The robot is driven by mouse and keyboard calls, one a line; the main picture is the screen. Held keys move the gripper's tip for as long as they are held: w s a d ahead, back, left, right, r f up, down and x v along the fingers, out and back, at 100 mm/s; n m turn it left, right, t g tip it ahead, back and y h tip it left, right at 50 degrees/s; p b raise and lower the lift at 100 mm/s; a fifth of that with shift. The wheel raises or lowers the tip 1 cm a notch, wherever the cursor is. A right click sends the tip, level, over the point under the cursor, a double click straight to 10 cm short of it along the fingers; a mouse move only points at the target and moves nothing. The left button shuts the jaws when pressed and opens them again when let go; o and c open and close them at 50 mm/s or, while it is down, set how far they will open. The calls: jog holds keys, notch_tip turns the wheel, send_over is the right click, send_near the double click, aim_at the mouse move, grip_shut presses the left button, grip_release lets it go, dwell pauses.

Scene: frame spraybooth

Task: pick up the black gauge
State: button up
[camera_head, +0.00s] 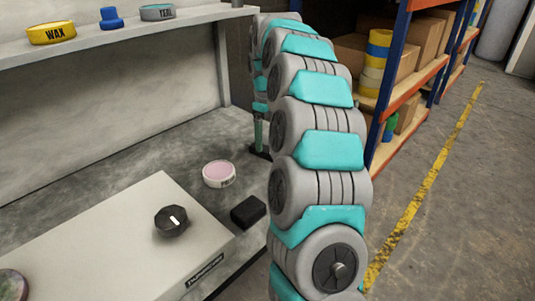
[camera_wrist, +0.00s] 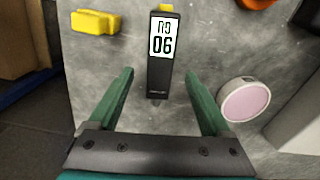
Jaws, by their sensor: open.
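The black gauge (camera_wrist: 159,78) is a slim dark body with a white display showing upside-down figures. In the wrist view it lies on the grey worktop, ahead of my gripper (camera_wrist: 160,74) and centred between its two green fingers. The fingers are wide apart, and a gap shows on each side of the gauge. The jaws hold nothing. In the head view my arm covers much of the area around the gripper, and I cannot clearly make out the gauge there.
A round tin with a pink top (camera_wrist: 245,100) lies right of the right finger. A yellow object (camera_wrist: 95,22) lies at upper left. In the head view, a black block (camera_head: 248,211) lies beside a pale box with a knob (camera_head: 171,221). Shelving (camera_head: 405,75) stands at right.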

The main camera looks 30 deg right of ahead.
aim_at(267, 149)
notch_tip(267, 149, down, 4)
jog(key=shift+f, duration=0.1)
grip_shut()
dwell(0.7)
